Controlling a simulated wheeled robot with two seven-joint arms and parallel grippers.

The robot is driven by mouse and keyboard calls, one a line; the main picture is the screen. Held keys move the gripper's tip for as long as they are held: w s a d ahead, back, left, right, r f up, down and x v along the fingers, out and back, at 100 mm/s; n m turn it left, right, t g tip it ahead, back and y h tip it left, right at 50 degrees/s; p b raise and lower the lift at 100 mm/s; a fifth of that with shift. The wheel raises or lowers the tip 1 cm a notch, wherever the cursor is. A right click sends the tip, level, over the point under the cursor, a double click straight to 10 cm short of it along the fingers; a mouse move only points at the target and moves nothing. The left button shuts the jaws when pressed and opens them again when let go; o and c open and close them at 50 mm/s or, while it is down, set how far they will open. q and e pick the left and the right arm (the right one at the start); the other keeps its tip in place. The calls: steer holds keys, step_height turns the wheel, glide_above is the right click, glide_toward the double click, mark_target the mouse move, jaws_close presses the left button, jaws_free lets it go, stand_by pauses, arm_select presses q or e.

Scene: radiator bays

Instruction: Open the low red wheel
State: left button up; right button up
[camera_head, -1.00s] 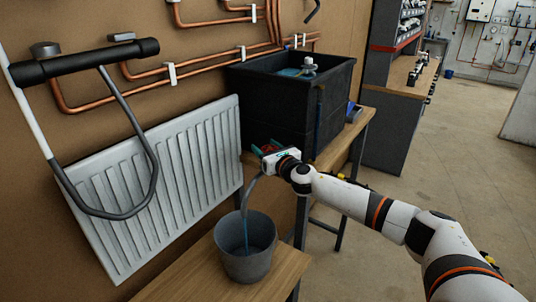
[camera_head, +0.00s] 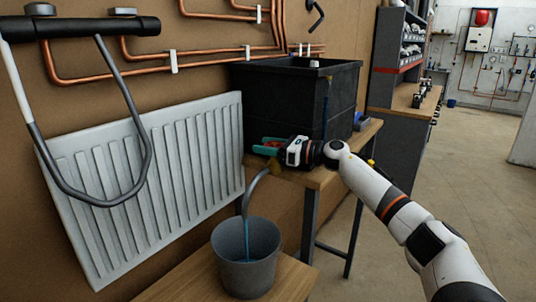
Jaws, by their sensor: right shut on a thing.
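The low red wheel (camera_head: 271,142) is at the foot of the black tank (camera_head: 285,100), mostly hidden by my right gripper. My right gripper (camera_head: 266,148) reaches it from the right, and its teal fingers are shut on the wheel. A grey spout (camera_head: 253,186) curves down from beside the wheel to the grey bucket (camera_head: 229,262). A thin blue stream (camera_head: 247,240) runs from the spout's end into the bucket. My left gripper is not in view.
The tank stands on a wooden bench (camera_head: 352,148); the bucket stands on a lower wooden top (camera_head: 188,280). A white radiator (camera_head: 150,180) is at left, with a dark bar (camera_head: 85,27) and looped grey tube in front. Copper pipes (camera_head: 205,52) line the wall. Floor is clear at right.

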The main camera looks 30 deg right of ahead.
steer(key=shift+r, duration=0.1)
stand_by(0.3)
steer(key=o, duration=1)
steer(key=shift+s+d, duration=0.2)
steer(key=shift+d, duration=0.05)
steer(key=b+v, duration=0.4)
steer(key=v, duration=0.7)
steer(key=shift+s, duration=0.1)
